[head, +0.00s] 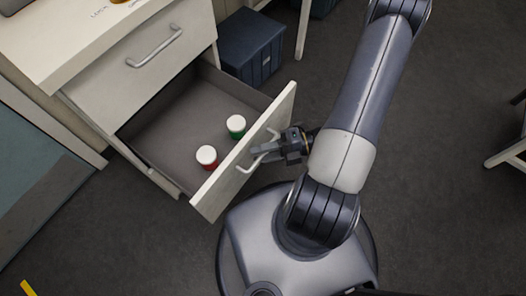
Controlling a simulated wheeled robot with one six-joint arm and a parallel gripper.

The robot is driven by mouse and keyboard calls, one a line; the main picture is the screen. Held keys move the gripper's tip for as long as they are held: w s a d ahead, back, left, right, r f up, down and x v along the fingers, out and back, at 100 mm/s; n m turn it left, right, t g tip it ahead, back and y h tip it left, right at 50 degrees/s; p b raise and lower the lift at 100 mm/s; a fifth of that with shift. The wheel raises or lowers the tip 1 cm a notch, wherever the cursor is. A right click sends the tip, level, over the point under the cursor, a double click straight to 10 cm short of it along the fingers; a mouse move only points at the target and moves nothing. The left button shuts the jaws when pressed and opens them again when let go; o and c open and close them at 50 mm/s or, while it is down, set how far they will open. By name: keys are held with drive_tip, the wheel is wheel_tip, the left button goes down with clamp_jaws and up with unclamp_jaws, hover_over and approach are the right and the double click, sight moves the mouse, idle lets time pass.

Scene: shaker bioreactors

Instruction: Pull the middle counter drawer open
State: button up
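The middle counter drawer (207,203) sits below a shut top drawer (145,75) and is pulled well out, its grey inside showing. Its front panel tilts across the picture, with a bar handle (243,168) on the outer face. My gripper (262,149) is at this handle, its fingers over the bar and seemingly shut on it; the far finger is partly hidden. Inside the drawer stand a red jar with a white lid (207,157) and a green jar with a white lid (236,126).
The counter top (62,35) is at the upper left. A dark blue bin (250,46) stands on the floor behind the drawer. My base is close in front of the drawer's front panel. Stool or table legs (508,153) show at the right edge.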

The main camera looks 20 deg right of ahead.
drive_tip(key=p+v, duration=0.2)
drive_tip(key=v, duration=0.8)
drive_tip(key=shift+d, duration=0.35)
drive_tip(key=shift+s+a, duration=0.1)
drive_tip(key=b+x, duration=0.2)
drive_tip(key=x, duration=0.8)
drive_tip(key=shift+a, duration=0.3)
